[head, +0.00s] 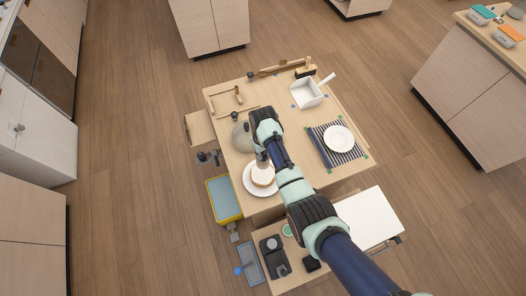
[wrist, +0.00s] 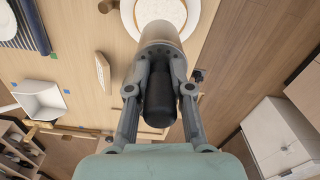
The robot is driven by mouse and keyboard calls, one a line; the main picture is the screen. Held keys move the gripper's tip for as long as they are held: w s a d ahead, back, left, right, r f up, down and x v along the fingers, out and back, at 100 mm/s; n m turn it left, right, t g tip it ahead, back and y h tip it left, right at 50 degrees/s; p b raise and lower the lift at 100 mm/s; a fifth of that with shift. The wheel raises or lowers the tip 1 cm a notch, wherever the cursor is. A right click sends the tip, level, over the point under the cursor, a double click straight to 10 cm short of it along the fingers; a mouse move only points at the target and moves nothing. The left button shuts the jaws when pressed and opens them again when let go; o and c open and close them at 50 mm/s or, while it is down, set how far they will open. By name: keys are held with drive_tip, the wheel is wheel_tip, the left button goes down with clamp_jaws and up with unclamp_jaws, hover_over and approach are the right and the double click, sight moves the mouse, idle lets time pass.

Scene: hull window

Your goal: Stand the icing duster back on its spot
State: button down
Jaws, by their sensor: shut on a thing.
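The icing duster has a dark body (wrist: 160,98) and a wider beige-grey end (wrist: 160,36). My gripper (wrist: 160,85) is shut on its dark part, with one finger on each side. In the head view the duster (head: 262,160) shows below my gripper (head: 264,142), above or beside a round cake (head: 262,176) on a white plate (head: 250,187). The plate also shows at the top of the wrist view (wrist: 128,14), beyond the duster's wide end. I cannot tell which mark is the duster's spot; a green disc (head: 288,230) lies on the lower front surface.
A grey rounded thing (head: 240,137) stands left of my gripper. A white open box (head: 306,94) is at the back. A white plate (head: 338,138) lies on a striped mat at right. A yellow-rimmed blue tray (head: 224,198) is at the left edge. The table's middle right is partly bare.

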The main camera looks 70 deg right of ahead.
drive_tip(key=s+d+f+b, duration=0.2)
drive_tip(key=s+f+b, duration=0.1)
drive_tip(key=s, duration=0.4)
drive_tip(key=s+d+f+n+b, duration=0.1)
drive_tip(key=s+d+f+b, duration=0.2)
drive_tip(key=s, duration=0.4)
drive_tip(key=s+d+f+n+b, duration=0.1)
drive_tip(key=s+d+f+b, duration=0.2)
drive_tip(key=s+f, duration=0.2)
drive_tip(key=shift+s+f, duration=0.2)
drive_tip(key=shift+s, duration=0.8)
drive_tip(key=shift+a+r+p, duration=0.1)
drive_tip(key=shift+r+p, duration=0.05)
drive_tip(key=shift+p, duration=0.2)
wheel_tip(320, 180, down, 6)
drive_tip(key=b, duration=0.4)
drive_tip(key=shift+b, duration=0.4)
drive_tip(key=shift+f+b, duration=0.6)
drive_tip(key=shift+f, duration=0.55)
drive_tip(key=c, duration=1)
unclamp_jaws()
drive_tip(key=shift+o, duration=0.2)
